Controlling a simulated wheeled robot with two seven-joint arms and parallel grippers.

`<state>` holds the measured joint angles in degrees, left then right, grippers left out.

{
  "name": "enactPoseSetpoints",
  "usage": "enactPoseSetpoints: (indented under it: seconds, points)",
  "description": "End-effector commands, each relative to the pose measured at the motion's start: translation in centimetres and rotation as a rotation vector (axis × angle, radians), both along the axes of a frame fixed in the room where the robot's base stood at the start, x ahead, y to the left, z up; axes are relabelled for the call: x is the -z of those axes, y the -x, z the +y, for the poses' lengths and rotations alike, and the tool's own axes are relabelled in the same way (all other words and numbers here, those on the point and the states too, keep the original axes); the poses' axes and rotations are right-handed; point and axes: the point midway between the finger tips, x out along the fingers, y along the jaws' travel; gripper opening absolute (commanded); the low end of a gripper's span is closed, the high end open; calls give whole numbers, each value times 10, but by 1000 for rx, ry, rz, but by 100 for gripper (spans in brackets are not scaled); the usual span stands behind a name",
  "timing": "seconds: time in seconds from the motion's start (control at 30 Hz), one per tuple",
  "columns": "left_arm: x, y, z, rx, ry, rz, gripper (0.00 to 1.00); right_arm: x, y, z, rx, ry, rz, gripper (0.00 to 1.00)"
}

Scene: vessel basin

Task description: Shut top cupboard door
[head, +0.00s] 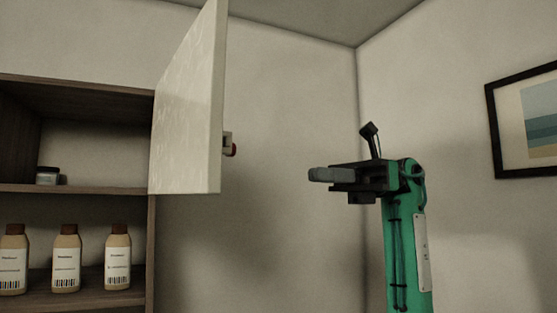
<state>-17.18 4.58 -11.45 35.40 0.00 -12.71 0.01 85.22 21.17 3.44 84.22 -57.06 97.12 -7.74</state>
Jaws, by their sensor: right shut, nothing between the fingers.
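The pale cupboard door (187,105) stands wide open. It is hinged at the right side of the dark wooden cupboard (151,235) and juts out toward me. A small handle with a red tip (230,146) sticks out from the door's right-hand face. My right gripper (318,174) is to the right of the door and apart from it, at a little below the handle's height. Its fingers point left and are shut and empty. My left gripper is not in view.
A framed picture (527,120) hangs on the right wall. The space between the door and my right gripper is clear.

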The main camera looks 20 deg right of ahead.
Motion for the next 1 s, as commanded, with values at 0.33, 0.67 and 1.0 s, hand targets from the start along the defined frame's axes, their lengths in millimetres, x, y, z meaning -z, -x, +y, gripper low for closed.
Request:
enactPoseSetpoints:
  seconds: [0.33, 0.67, 1.0]
  points:
    - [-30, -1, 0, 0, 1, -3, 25, -3, 14, 64, -6, 1, 0, 0]
    - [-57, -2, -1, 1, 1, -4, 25, -2, 25, 118, -4, -2, 4, 0]
    - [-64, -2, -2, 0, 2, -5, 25, 1, 29, 133, -2, -1, 3, 0]
